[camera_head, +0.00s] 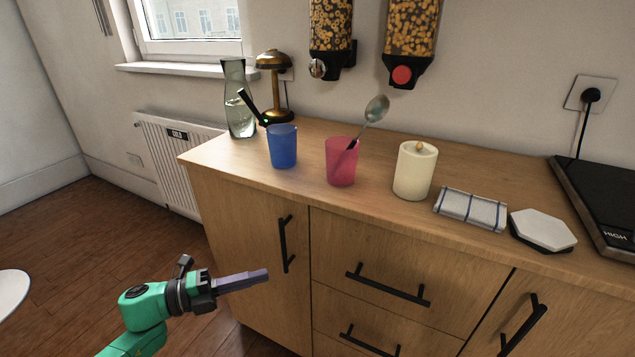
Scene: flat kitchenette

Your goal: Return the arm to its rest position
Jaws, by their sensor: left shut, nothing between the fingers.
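My left gripper (242,281) is in the lower left of the head view, on a green arm. Its fingers are together and empty, pointing right, in front of the cabinet (240,235) and below the level of the counter top. It appears apart from the cabinet doors and handles. My right gripper is out of the picture.
On the wooden counter (300,133) stand a blue cup (283,147), a pink cup (340,163) with a spoon (376,108), a candle (414,172), a glass vase (238,100) and a lamp (273,85). A folded cloth (470,209) lies right. Black handles (283,244) jut from the cabinet.

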